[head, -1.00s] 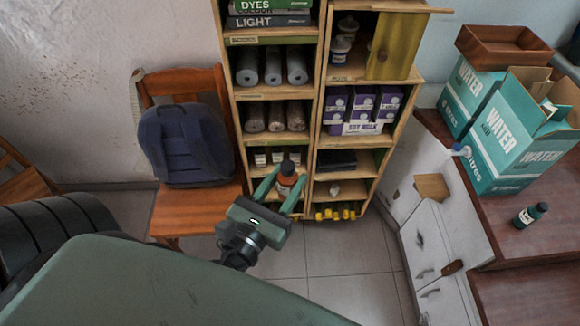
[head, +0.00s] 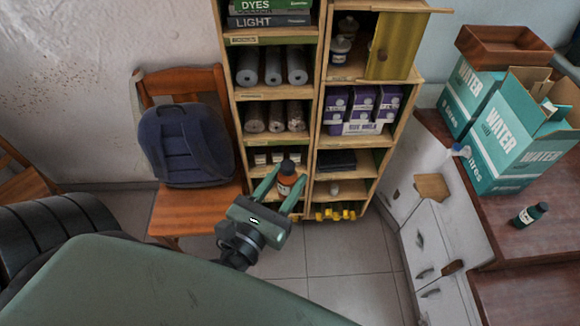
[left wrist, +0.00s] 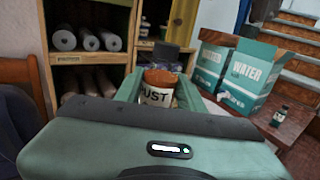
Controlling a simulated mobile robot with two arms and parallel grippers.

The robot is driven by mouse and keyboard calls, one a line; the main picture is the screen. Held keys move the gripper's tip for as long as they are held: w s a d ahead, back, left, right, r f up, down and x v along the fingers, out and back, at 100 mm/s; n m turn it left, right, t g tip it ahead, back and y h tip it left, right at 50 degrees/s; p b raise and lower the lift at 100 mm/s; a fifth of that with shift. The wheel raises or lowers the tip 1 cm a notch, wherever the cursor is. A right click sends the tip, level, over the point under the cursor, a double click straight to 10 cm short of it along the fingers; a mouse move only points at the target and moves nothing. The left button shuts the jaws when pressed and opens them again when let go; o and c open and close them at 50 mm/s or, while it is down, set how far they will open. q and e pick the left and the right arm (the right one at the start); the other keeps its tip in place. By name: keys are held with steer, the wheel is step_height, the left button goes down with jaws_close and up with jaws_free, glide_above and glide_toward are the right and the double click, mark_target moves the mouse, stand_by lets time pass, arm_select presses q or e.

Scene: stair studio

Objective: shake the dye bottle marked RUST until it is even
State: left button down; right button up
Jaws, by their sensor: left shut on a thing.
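The dye bottle (head: 287,180) is rust-orange with a dark cap and stands roughly upright between the green fingers of my left gripper (head: 284,184). In the left wrist view the bottle (left wrist: 157,94) shows a white label, on which I read "RUST", with its first letter partly unclear. My left gripper (left wrist: 158,97) is shut on the bottle and holds it up in front of the shelf unit. The lower part of the bottle is hidden behind the gripper body in the wrist view. My right gripper is not in view.
A wooden shelf unit (head: 322,85) stands just behind the bottle. A chair (head: 190,205) with a dark blue backpack (head: 185,142) is to the left. A second, dark green bottle (head: 531,214) stands on the brown counter (head: 506,239) beside water boxes (head: 519,137). Tiled floor (head: 345,270) is clear in front.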

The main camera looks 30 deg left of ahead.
arm_select(q)
steer(key=f, duration=0.7)
steer(key=shift+d+f, duration=0.1)
steer(key=shift+d, duration=0.1)
step_height(320, 180, up, 10)
steer(key=shift+s+f, duration=0.1)
steer(key=shift+s, duration=0.05)
step_height(320, 180, down, 10)
steer(key=shift+r, duration=0.15)
step_height(320, 180, up, 10)
steer(key=shift+f, duration=0.15)
steer(key=shift+a, duration=0.2)
